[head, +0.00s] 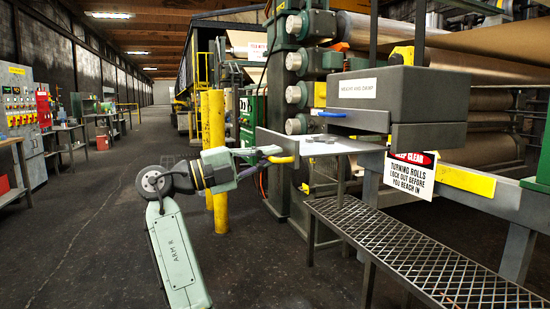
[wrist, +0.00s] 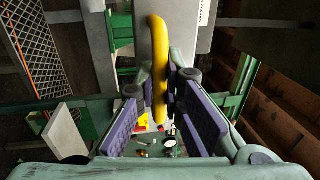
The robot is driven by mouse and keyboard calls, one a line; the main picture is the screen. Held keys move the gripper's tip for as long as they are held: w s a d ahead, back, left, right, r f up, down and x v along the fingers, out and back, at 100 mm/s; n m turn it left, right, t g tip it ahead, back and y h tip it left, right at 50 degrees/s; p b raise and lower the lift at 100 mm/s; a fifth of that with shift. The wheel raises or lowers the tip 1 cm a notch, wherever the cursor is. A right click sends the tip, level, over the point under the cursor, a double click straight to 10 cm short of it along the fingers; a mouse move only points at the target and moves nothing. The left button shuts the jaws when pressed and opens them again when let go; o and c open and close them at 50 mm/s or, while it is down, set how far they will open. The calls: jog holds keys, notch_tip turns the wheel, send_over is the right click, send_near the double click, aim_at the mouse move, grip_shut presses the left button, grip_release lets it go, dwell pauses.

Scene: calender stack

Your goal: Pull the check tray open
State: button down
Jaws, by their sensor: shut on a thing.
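A grey front panel (head: 277,142) carries a yellow handle (head: 283,160). My gripper (head: 268,152) is at this handle, to the left of the panel. In the wrist view the yellow handle (wrist: 158,70) runs between the purple finger pads of my gripper (wrist: 160,95), which is shut on it. The contact itself is partly hidden.
A blue handle (head: 331,114) sits on the box's left side. A metal grating step (head: 425,255) lies below, and a warning sign (head: 409,173) hangs nearby. Yellow posts (head: 218,160) stand behind my arm. The floor at left (head: 90,220) is clear.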

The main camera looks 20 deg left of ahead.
jog(key=shift+r, duration=0.25)
jog(key=c, duration=1.8)
grip_release()
jog(key=shift+a, duration=0.1)
jog(key=shift+o, duration=0.6)
jog(key=shift+f, duration=0.1)
jog(key=shift+s, duration=0.1)
jog(key=v, duration=1.2)
